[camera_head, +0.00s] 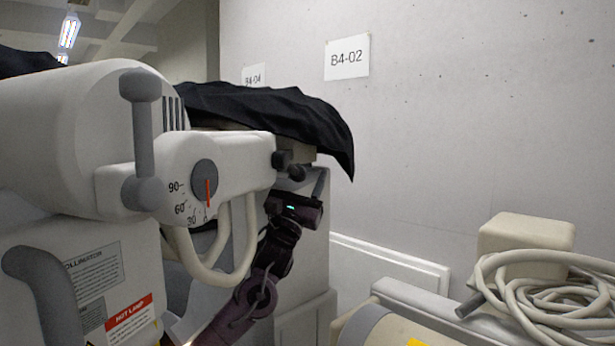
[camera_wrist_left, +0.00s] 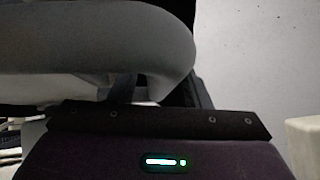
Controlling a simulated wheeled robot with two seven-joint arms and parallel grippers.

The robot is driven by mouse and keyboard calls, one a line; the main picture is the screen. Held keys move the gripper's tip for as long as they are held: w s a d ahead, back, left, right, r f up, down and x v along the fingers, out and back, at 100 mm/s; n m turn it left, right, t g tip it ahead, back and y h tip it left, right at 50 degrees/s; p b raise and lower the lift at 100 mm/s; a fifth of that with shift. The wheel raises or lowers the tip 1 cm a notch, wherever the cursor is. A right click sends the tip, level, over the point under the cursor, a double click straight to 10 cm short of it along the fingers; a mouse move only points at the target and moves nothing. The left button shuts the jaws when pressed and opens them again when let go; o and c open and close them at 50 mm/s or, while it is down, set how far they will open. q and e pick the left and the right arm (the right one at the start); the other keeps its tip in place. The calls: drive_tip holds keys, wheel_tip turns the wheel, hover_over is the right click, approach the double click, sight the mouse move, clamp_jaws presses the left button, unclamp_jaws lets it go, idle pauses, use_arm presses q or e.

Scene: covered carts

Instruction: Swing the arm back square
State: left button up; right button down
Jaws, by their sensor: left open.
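The white machine arm (camera_head: 235,150) reaches right from a big rounded housing (camera_head: 60,135). Its grey dial (camera_head: 204,178) has a red pointer directed down, close to the 0 mark. A grey handle bar (camera_head: 141,140) stands upright on the near side, and dark knobs (camera_head: 290,166) sit at the arm's right end. My left gripper (camera_head: 316,188) is open, just below and right of these knobs; whether it touches anything is hidden. In the left wrist view a grey rounded part (camera_wrist_left: 100,45) fills the top, above my purple gripper body (camera_wrist_left: 160,150). My right gripper is out of view.
A black cover (camera_head: 270,108) drapes over the machine behind the arm. Looped white cables (camera_head: 228,270) hang below the arm, beside my left forearm. A cart with a coiled cable (camera_head: 540,290) and beige box (camera_head: 525,235) stands at right. A grey wall (camera_head: 460,130) closes the back.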

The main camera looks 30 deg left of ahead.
use_arm(q)
drive_tip(key=c, duration=0.4)
clamp_jaws()
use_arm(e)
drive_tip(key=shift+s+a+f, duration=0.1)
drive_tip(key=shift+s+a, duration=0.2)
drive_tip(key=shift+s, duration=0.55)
use_arm(q)
drive_tip(key=shift+f, duration=0.1)
